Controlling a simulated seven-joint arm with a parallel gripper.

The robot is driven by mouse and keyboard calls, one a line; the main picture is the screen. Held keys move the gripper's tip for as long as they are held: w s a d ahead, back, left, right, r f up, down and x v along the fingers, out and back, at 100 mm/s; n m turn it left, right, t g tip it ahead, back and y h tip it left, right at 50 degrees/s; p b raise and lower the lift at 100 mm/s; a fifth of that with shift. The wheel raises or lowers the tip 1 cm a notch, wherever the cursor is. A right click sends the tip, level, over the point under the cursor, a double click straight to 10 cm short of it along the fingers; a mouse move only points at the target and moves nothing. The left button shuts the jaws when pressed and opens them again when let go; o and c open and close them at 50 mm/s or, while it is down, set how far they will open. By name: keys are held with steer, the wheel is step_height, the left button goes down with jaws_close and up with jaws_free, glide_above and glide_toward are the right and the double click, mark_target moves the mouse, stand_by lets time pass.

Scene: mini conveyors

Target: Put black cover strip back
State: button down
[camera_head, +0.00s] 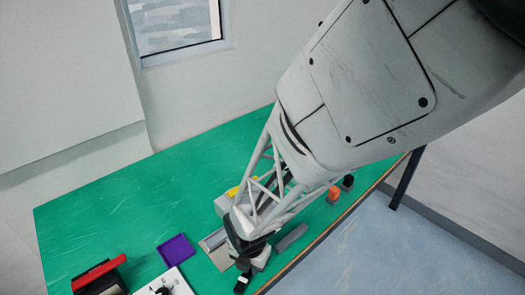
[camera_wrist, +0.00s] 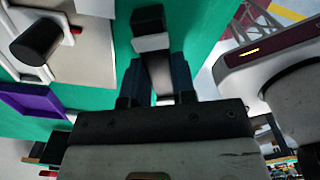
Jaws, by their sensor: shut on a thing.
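My gripper (camera_head: 246,262) is low over the front edge of the green table, pointing down. In the wrist view its two dark fingers (camera_wrist: 160,82) are shut on a narrow dark piece, which looks like the black cover strip (camera_wrist: 148,18). The strip's far end is black, with a pale band below it, and it reaches out past the fingertips. In the head view its black end (camera_head: 241,285) shows just below the gripper. Its remaining length is hidden by the fingers, and I cannot tell whether it touches the table.
A grey long piece (camera_head: 290,238) lies right of my gripper. A pale grey tray-like part (camera_head: 214,241) is behind it. A purple tray (camera_head: 177,251), a white plate with a black knob (camera_head: 176,284) and a red-and-black object (camera_head: 98,274) are left. Orange (camera_head: 333,194) and black (camera_head: 348,182) blocks stand right.

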steer(key=shift+f, duration=0.15)
steer(key=c, duration=0.9)
jaws_free()
steer(key=shift+c, duration=0.2)
step_height(320, 180, up, 12)
steer(key=shift+r, duration=0.2)
stand_by(0.4)
steer(key=s+d+r+m+t, duration=0.1)
steer(key=s+d+r+m, duration=0.2)
steer(key=d+r+m, duration=0.6)
steer(key=s+d+r+m+t, duration=0.1)
steer(key=s+d+r+m, duration=0.2)
steer(key=d+r+m, duration=0.6)
steer(key=d+m, duration=0.6)
steer(key=m, duration=0.7)
steer(key=shift+s+r+m+t, duration=0.15)
steer(key=shift+s+m+t, duration=0.15)
steer(key=shift+s, duration=0.1)
